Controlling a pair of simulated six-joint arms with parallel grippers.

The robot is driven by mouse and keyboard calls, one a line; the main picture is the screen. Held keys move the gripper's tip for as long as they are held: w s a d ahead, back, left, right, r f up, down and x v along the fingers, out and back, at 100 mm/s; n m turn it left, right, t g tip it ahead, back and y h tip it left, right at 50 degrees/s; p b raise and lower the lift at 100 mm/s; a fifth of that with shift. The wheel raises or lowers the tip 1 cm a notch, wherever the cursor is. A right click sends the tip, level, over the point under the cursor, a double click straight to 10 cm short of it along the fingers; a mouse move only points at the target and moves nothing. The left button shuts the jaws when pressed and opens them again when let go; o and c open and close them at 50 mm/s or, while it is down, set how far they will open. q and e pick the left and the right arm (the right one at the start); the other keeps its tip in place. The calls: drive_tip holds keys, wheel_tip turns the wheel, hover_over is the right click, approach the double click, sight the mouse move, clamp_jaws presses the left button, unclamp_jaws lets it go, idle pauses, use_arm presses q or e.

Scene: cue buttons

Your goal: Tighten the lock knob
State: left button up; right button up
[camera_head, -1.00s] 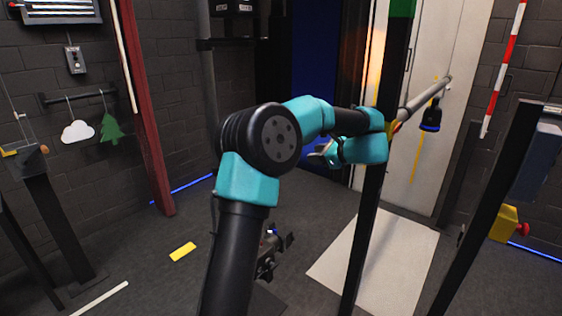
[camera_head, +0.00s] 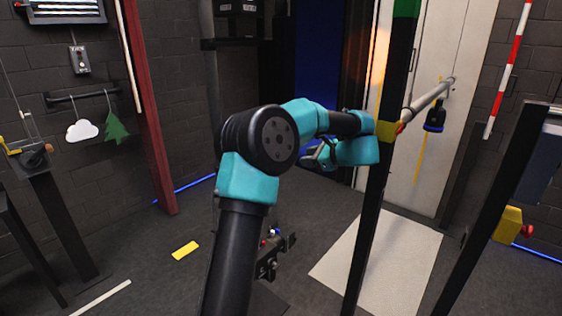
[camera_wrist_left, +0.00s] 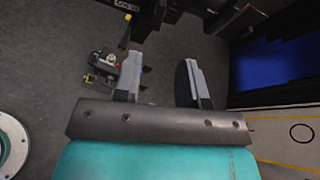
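A small red knob (camera_head: 401,128) shows beside the yellow band of a dark upright post (camera_head: 374,210), where a grey horizontal bar (camera_head: 428,100) meets it. Another red knob (camera_head: 527,231) sits on a yellow box at the right. I cannot tell which is the lock knob. My left gripper (camera_head: 318,155) is left of the post, its fingers pointing away from it and partly hidden by the wrist. In the left wrist view, the two fingers of my left gripper (camera_wrist_left: 160,78) are apart with nothing between them. My right gripper does not show.
A small device with red and blue parts (camera_head: 272,250) stands low behind my arm; it also shows in the left wrist view (camera_wrist_left: 103,68). A crank stand (camera_head: 35,157) is at the left. A white floor panel (camera_head: 400,260) lies behind the post. The middle floor is mostly open.

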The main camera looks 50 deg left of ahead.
use_arm(q)
drive_tip(key=x, duration=1.2)
drive_tip(key=shift+a+f, duration=0.15)
drive_tip(key=shift+a, duration=0.05)
drive_tip(key=shift+c, duration=0.3)
clamp_jaws()
